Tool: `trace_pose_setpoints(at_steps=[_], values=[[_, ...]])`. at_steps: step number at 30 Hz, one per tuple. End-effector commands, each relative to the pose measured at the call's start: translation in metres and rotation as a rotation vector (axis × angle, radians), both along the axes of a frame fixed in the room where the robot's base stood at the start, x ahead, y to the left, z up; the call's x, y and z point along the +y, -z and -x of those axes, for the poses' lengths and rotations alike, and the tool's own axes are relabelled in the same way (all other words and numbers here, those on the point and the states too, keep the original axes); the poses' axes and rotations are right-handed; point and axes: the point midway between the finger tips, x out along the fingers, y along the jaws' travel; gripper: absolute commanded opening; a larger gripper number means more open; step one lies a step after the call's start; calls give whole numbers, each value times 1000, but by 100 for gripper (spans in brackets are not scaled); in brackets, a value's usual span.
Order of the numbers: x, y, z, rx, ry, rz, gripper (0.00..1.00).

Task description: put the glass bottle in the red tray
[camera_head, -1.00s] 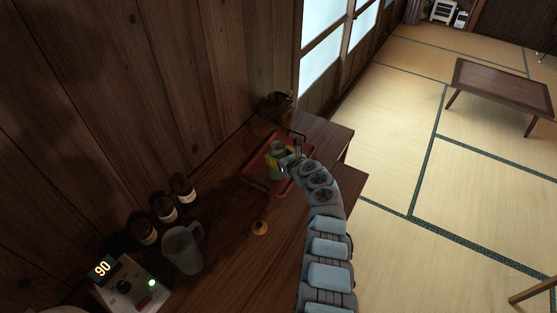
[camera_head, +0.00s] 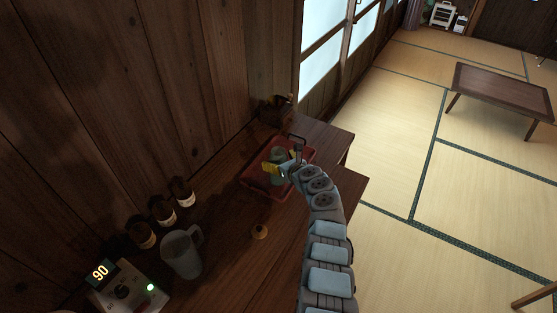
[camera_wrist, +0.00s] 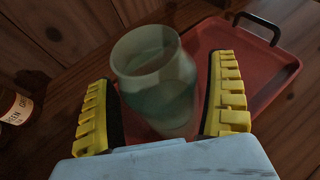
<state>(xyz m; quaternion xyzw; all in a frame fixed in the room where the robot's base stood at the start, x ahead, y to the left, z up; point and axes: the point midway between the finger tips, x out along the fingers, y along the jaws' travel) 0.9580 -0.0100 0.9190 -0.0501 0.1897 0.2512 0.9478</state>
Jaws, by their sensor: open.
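The glass bottle (camera_wrist: 158,88) is pale green and see-through. In the wrist view it stands between the two yellow-padded fingers of my gripper (camera_wrist: 165,105), with a gap visible on its right side. My gripper is open around it. The bottle (camera_head: 277,154) also shows in the head view, over the red tray (camera_head: 261,186), partly hidden by my gripper (camera_head: 280,169). The red tray (camera_wrist: 265,65) spreads behind and right of the bottle in the wrist view, and the bottle's base appears to be within it.
The tray's dark handle (camera_wrist: 257,27) rises at its far edge. Several brown jars (camera_head: 164,212), a clear jug (camera_head: 181,252), a small yellowish object (camera_head: 260,231) and a device reading 90 (camera_head: 128,288) stand on the counter nearer the camera. A wooden wall runs along the left.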

Motion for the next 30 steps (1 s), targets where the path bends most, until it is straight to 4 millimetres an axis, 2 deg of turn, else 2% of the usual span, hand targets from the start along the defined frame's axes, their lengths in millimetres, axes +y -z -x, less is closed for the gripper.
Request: trace_pose_setpoints(at_steps=[8, 30], values=[[-7, -12, 10, -4, 1, 2, 89], [-36, -32, 62, -1, 0, -2, 89]])
